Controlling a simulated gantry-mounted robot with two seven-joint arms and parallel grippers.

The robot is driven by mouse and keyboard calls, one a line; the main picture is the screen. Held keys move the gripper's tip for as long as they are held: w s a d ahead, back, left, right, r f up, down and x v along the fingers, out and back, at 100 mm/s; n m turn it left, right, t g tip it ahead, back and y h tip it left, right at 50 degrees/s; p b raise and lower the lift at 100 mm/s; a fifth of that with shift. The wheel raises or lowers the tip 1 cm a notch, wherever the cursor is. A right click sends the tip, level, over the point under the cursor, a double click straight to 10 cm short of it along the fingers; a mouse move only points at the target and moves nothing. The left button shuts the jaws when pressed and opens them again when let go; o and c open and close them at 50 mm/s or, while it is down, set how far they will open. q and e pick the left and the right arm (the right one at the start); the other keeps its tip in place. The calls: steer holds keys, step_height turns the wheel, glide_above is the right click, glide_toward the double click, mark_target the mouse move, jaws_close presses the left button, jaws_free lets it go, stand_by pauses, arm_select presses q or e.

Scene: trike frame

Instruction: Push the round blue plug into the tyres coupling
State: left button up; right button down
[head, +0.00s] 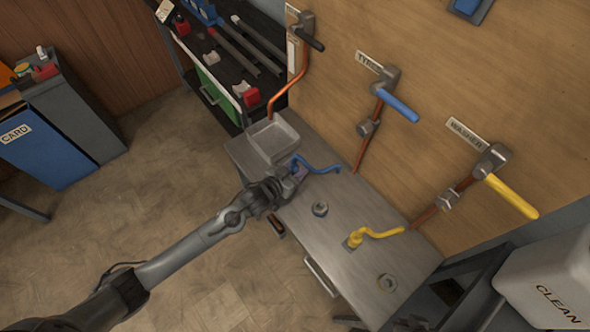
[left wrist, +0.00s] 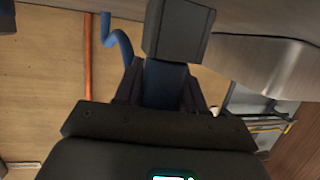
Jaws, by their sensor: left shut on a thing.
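My left gripper (head: 288,182) is shut on the round blue plug, low over the left end of the metal bench. In the left wrist view the blue plug (left wrist: 163,86) sits between the fingers (left wrist: 162,92), with a dark grey block at its far end. The plug's tip is hidden. Its blue hose (head: 320,169) runs right towards the wall. The TYRES label (head: 368,62) is above a blue-handled valve (head: 390,82) and a copper pipe with a grey fitting (head: 367,128). A grey ring fitting (head: 320,209) stands on the bench, apart from the gripper. My right gripper is not in view.
The bench (head: 330,245) also bears a grey tray (head: 272,138), a yellow hose (head: 375,234) and a second ring fitting (head: 387,283). A yellow-handled valve (head: 491,165) is under the WASHER label. A dark shelf stands behind the tray.

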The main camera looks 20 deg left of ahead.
mark_target(292, 165)
arm_select(q)
steer(key=shift+r, duration=0.8)
step_height(292, 165, up, 2)
steer(key=shift+r+p, duration=0.25)
steer(key=shift+p, duration=0.2)
steer(key=s+d+r, duration=0.3)
steer(key=d+r, duration=0.4)
steer(key=d, duration=0.4)
steer(key=shift+s+p, duration=0.35)
steer(key=shift+s, duration=0.05)
steer(key=shift+r+p, duration=2.7)
steer(key=shift+p, duration=0.2)
steer(key=shift+f, duration=0.1)
